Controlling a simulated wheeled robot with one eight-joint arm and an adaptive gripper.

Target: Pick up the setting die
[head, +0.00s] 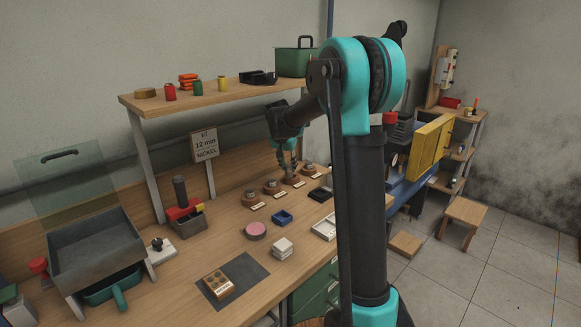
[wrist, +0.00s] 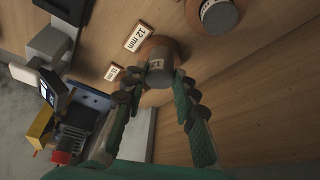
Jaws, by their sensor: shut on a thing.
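The setting die (wrist: 158,77) is a short grey metal cylinder on a round brown wooden base (wrist: 152,50) in the wrist view. My gripper (wrist: 161,76) is shut on it, one finger on each side. A "12 mm" label (wrist: 138,37) lies beside the base. I cannot tell whether the die is clear of its base. In the head view my gripper (head: 289,173) is low over the row of dies on the bench, and the held die is mostly hidden. Another die (wrist: 218,17) on its own base stands nearby; a similar one (head: 251,194) shows in the head view.
A sign reading "12 mm NICKEL" (head: 205,146) stands behind the bench. A dark mat (head: 234,278) holds a wooden block (head: 218,286).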

